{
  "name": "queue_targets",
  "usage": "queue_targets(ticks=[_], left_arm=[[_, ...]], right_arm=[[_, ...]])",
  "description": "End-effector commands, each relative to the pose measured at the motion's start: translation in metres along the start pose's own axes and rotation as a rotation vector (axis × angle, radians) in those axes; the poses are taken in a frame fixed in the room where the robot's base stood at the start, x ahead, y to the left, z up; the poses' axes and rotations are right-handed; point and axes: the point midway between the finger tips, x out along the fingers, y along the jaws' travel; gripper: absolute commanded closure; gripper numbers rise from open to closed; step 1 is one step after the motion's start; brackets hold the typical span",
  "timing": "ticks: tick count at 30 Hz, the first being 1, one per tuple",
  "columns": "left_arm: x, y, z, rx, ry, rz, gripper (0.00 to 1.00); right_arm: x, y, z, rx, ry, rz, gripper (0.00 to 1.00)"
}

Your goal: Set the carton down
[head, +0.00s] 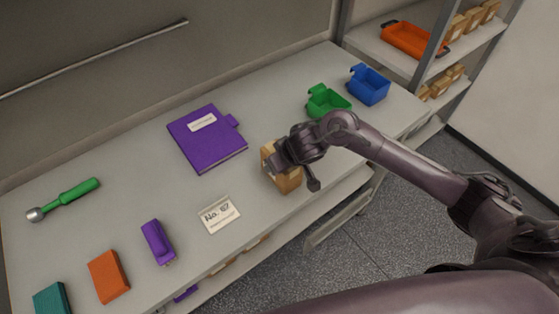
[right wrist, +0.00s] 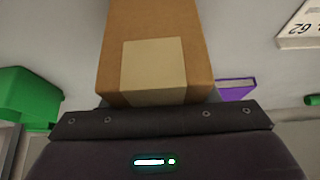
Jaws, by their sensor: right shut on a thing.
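The carton (head: 288,182) is a small brown cardboard box with a pale label. My right gripper (head: 284,158) is shut on it, near the front edge of the grey bench, to the right of the number card. In the right wrist view the carton (right wrist: 157,30) stands out beyond the dark gripper (right wrist: 160,112), with its pale label facing the camera. I cannot tell whether the carton's underside touches the bench top. The fingertips are largely hidden. My left gripper is not in view.
On the bench (head: 120,205) are a purple binder (head: 207,138), a number card (head: 219,214), a green-handled tool (head: 75,192), a purple object (head: 157,241), and orange (head: 108,276) and teal (head: 53,300) blocks. Green (head: 326,101) and blue (head: 369,85) bins stand right, near a shelf rack (head: 383,48).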

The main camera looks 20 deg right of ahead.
Motion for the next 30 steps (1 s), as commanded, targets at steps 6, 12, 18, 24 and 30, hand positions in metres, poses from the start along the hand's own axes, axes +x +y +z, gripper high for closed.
queue_targets(ticks=[6,12,18,24,30], left_arm=[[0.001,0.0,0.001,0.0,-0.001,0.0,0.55],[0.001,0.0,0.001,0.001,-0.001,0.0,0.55],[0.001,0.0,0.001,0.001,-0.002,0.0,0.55],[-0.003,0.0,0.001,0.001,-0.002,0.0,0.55],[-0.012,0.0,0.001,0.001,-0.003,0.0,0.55]], right_arm=[[0.003,0.0,0.001,0.001,0.001,0.0,0.74],[0.002,0.0,0.001,0.001,0.0,0.0,0.24],[0.002,0.0,0.001,0.001,0.0,0.0,0.24],[-0.01,0.0,-0.002,0.001,0.002,0.0,0.24],[-0.051,0.0,-0.003,-0.001,0.004,0.0,0.24]])
